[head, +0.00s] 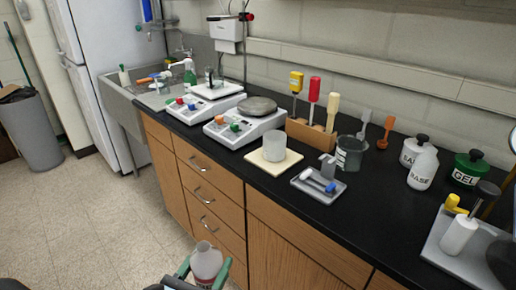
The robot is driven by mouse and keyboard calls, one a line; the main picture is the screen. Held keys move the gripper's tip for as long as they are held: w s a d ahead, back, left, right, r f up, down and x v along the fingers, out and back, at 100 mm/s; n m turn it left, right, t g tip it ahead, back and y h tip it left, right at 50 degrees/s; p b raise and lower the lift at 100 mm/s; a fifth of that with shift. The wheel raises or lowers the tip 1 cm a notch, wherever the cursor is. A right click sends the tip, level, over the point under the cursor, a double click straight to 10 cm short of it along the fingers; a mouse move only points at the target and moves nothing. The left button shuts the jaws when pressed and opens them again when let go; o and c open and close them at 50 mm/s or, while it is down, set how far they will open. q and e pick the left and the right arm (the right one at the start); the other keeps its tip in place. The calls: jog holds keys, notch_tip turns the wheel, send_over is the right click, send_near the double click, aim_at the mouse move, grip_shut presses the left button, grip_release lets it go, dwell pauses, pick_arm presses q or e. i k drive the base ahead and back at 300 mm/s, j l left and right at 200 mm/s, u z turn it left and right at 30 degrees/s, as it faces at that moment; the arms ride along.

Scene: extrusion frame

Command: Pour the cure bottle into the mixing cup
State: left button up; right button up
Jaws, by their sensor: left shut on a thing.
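My left gripper (205,271) is at the bottom of the head view, in front of the drawers and below the counter top. Its green fingers are shut on a pale, translucent bottle (206,258), which stands roughly upright between them. I see no label on it, so I cannot confirm that it is the cure bottle. A whitish cup (275,144), which looks like the mixing cup, stands upright on a cream square board (262,167) on the counter. It is well apart from the bottle, further back and to the right. Its contents are hidden. My right gripper is not in view.
The black counter (232,158) has two white bench devices (238,130) left of the cup. Behind it is a wooden tool rack (308,137). To its right are a small grey tray (306,187), a dark beaker (349,158), a BASE bottle (422,172) and a GEL jar (466,172).

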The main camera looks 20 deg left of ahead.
aim_at(274, 142)
jog(key=i+j+z, duration=0.15)
jog(key=j, duration=0.15)
jog(key=i+j+z, duration=0.35)
jog(key=j, duration=0.25)
jog(key=j+z, duration=0.2)
jog(key=j, duration=0.15)
